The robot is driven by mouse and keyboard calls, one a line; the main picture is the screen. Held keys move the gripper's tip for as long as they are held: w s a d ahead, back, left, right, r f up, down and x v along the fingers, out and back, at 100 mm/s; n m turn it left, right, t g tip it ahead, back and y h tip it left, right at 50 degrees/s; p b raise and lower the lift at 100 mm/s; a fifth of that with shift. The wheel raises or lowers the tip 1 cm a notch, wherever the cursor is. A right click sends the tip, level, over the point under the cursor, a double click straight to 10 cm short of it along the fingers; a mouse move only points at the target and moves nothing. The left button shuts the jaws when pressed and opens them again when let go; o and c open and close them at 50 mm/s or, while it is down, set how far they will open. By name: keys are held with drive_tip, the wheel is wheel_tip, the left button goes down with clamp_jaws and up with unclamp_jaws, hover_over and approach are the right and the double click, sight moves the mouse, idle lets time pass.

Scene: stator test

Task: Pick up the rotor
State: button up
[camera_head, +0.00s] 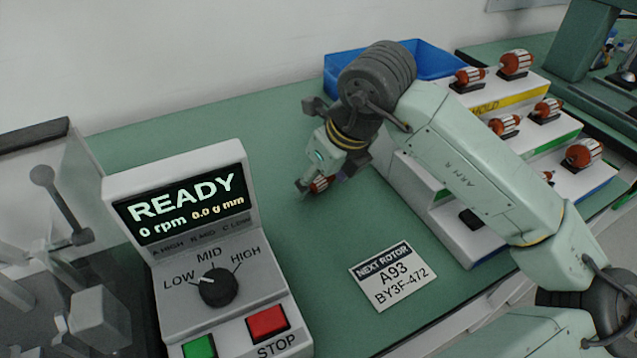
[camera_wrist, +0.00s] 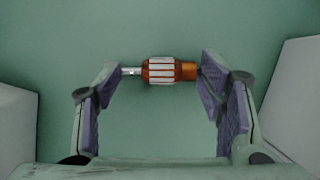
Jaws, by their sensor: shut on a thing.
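A rotor (camera_wrist: 160,70) with a copper-and-white striped core, an orange end and a silver shaft lies crosswise between the fingertips of my gripper (camera_wrist: 158,76) in the wrist view. My gripper is shut on its two shaft ends, with purple pads on the fingers. In the head view the rotor (camera_head: 320,184) shows small and partly hidden at the tip of my gripper (camera_head: 316,186), above the green bench. More rotors stand on a stepped white rack, including one at the back (camera_head: 516,63) and one at the right (camera_head: 584,153). A card (camera_head: 393,276) reads "NEXT ROTOR A93 BY3F-472".
A test console (camera_head: 180,170) with a "READY" display, speed knob (camera_head: 219,287) and red STOP button (camera_head: 268,322) stands left. A clear-sided fixture (camera_head: 45,250) is at far left. A blue bin (camera_head: 430,58) sits behind my arm. An empty black holder (camera_head: 470,218) is on the rack.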

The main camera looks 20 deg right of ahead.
sight(322, 183)
drive_tip(key=shift+d+f, duration=0.1)
drive_tip(key=shift+f, duration=0.05)
drive_tip(key=shift+c, duration=0.6)
drive_tip(key=shift+r, duration=0.2)
drive_tip(key=shift+c, duration=0.2)
drive_tip(key=shift+w+r, duration=0.1)
drive_tip(key=shift+r, duration=0.45)
clamp_jaws()
wheel_tip(322, 183, up, 9)
drive_tip(key=b, duration=0.1)
drive_tip(key=shift+f, duration=0.2)
drive_tip(key=c, duration=0.6)
unclamp_jaws()
drive_tip(key=o, duration=1.3)
unclamp_jaws()
